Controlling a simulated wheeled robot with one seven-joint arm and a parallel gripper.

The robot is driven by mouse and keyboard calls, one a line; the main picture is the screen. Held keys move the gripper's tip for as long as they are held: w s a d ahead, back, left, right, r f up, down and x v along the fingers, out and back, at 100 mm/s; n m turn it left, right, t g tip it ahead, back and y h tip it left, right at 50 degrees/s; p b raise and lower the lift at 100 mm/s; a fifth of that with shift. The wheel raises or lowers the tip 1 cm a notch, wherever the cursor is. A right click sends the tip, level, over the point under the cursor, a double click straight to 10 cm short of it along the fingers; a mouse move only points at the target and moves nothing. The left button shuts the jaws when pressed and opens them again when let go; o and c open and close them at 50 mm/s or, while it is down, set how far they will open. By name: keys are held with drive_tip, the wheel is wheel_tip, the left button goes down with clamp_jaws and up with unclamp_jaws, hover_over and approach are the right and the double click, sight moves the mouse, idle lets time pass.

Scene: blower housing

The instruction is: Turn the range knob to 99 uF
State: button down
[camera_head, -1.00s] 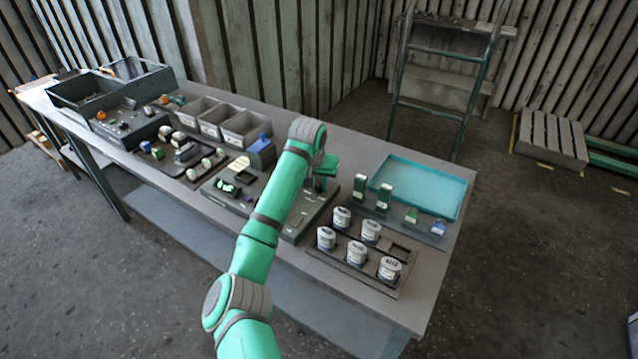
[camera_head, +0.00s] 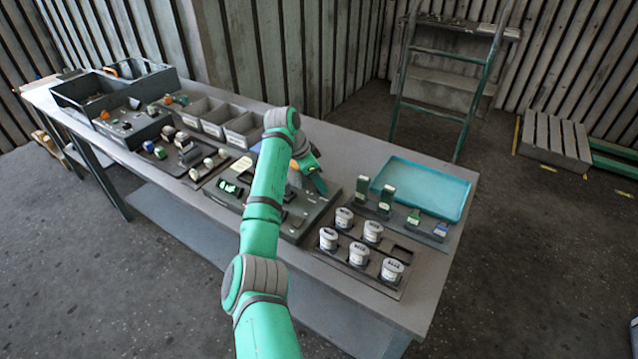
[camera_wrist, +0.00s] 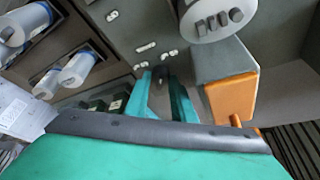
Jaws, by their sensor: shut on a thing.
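The range knob (camera_wrist: 160,76) is a small dark piece on the grey tester panel in the wrist view, with small white labels around it. My gripper (camera_wrist: 162,88) has its two green fingers on either side of the knob and is shut on it. The fingers hide much of the knob, and I cannot read its setting. In the head view, my gripper (camera_head: 318,184) is over the right part of the tester (camera_head: 292,228), and my arm hides the knob and much of the panel. A small green lit display (camera_head: 229,187) shows on the tester's left; its figures are too small to read.
A white can with prongs (camera_wrist: 216,16) and an orange-faced block (camera_wrist: 231,100) stand close to the fingers. A rack (camera_head: 330,263) of several white cans is right of the tester. A blue-green tray (camera_head: 420,185) lies behind it. Bins (camera_head: 225,118) stand at the back left.

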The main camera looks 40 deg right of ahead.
drive_tip(key=shift+d+m+g, duration=0.1)
drive_tip(key=shift+m+g, duration=0.3)
drive_tip(key=shift+m, duration=0.6)
drive_tip(key=c, duration=1.5)
unclamp_jaws()
drive_tip(key=shift+c, duration=0.2)
